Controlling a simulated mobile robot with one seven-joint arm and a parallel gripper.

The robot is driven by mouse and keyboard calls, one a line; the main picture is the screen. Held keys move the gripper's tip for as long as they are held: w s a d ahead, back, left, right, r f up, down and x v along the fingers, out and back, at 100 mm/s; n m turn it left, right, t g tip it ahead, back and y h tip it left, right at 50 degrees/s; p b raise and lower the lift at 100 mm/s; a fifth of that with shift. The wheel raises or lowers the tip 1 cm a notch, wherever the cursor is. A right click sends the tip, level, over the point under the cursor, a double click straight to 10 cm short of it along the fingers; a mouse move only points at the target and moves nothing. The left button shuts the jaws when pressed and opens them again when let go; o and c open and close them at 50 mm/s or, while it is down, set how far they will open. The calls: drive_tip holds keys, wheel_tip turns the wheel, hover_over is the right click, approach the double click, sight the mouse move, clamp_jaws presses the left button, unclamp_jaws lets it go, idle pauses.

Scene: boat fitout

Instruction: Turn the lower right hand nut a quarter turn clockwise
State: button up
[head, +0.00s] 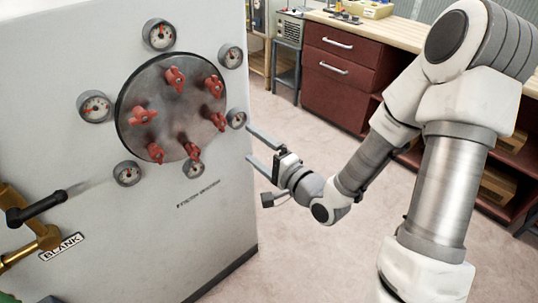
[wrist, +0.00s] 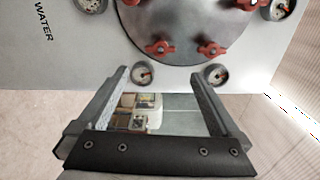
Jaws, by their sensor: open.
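A round dark grey plate (head: 182,108) on the light panel carries a ring of red wing nuts. The lower right hand nut (head: 219,121) is at the plate's right side, below the upper right nut (head: 214,86). The wrist view is turned sideways, and the same nut (wrist: 160,48) shows there above the gap between my fingers, its wings lying roughly across the picture. My gripper (head: 248,143) is open and empty, right of the plate by the panel's right edge, apart from the nut. Both fingers (wrist: 160,73) show in the wrist view.
Small gauges ring the plate; the lower right gauge (head: 236,118) sits between the nut and my fingertips in the picture. A brass valve with a black handle (head: 38,207) juts out at lower left. A red-drawer workbench (head: 340,75) stands behind. Floor (head: 300,240) right of the panel is clear.

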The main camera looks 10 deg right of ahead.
drive_tip(key=shift+p+v, duration=2.65)
drive_tip(key=shift+p, duration=1.4)
